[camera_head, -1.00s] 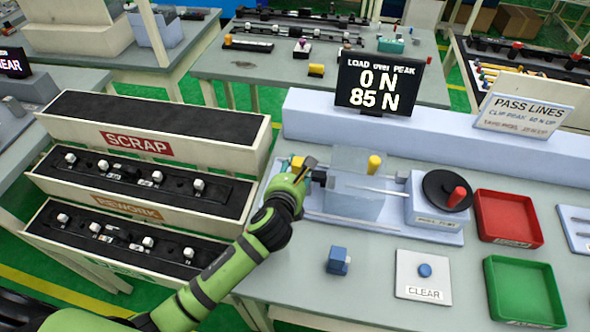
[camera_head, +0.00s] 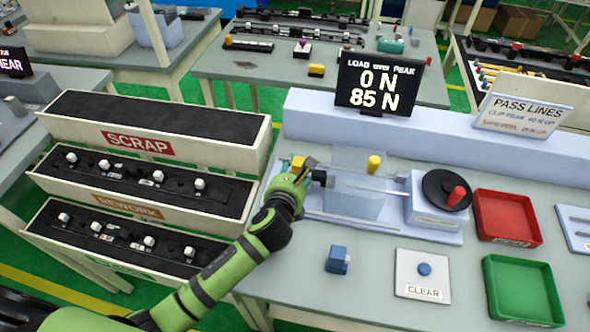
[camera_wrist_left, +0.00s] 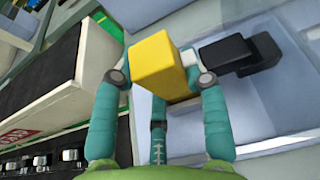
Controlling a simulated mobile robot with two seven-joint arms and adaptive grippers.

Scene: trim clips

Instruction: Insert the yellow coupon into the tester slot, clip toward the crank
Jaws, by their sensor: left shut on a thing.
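My left gripper (camera_head: 303,172) is at the left end of the tester (camera_head: 440,232). It is shut on the yellow coupon (camera_head: 298,163), whose block fills the space between the teal fingers in the left wrist view (camera_wrist_left: 158,66). A black piece (camera_wrist_left: 238,54) extends to the right beside the block; it also shows right of the fingers in the head view. I cannot tell whether it is the coupon's clip or a tester part. The slot itself is hidden. The crank (camera_head: 447,188), a black disc with a red knob, is at the tester's right end. My right gripper is out of view.
A clear guard (camera_head: 352,205) stands over the tester's middle. A blue block (camera_head: 338,261), a CLEAR button plate (camera_head: 422,274), a red tray (camera_head: 507,218) and a green tray (camera_head: 523,292) are on the table. The SCRAP bin (camera_head: 225,128) and REWORK bin stand left. The display reads 0 N and 85 N.

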